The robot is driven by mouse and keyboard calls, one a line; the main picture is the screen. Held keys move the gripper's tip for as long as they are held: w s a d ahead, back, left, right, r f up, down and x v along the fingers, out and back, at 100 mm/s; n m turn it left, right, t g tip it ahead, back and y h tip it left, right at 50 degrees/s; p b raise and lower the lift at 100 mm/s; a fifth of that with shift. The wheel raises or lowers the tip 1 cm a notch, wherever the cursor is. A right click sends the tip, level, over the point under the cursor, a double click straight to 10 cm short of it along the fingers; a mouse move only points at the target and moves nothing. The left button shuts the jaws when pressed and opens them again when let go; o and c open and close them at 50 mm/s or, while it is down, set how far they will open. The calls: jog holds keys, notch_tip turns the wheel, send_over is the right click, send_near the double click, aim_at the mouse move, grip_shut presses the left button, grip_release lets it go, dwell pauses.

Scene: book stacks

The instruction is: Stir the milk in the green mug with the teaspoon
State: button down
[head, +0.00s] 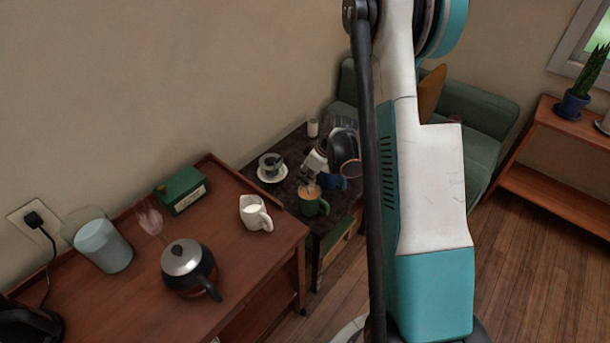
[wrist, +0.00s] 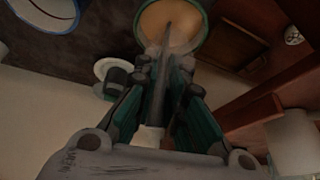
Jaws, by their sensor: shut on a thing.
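The green mug (head: 316,208) stands upright on the dark side table and holds a tan, milky liquid. In the wrist view the mug's round opening (wrist: 168,27) is at the top of the picture. The teaspoon (wrist: 160,88) is pinched between the fingers of my gripper (wrist: 162,68). Its far end reaches over the mug and appears to dip into the liquid, so the tip is hidden. In the head view my gripper (head: 314,168) is just above and behind the mug, and the spoon is too small to make out clearly.

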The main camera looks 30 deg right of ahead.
jog(key=shift+r, duration=0.1)
dwell(0.3)
jog(key=shift+w+a+r+p, duration=0.1)
jog(key=shift+w+r+p, duration=0.1)
jog(key=shift+r+p, duration=0.6)
jog(key=shift+w+a+r+p, duration=0.15)
jog(key=shift+r+p, duration=0.2)
jog(key=shift+r, duration=0.85)
jog(key=shift+w+r+p, duration=0.2)
jog(key=shift+r+p, duration=0.4)
jog(key=shift+r, duration=0.4)
jog(key=shift+r+p, duration=1.5)
jog(key=shift+r, duration=1)
jog(key=shift+d, duration=0.1)
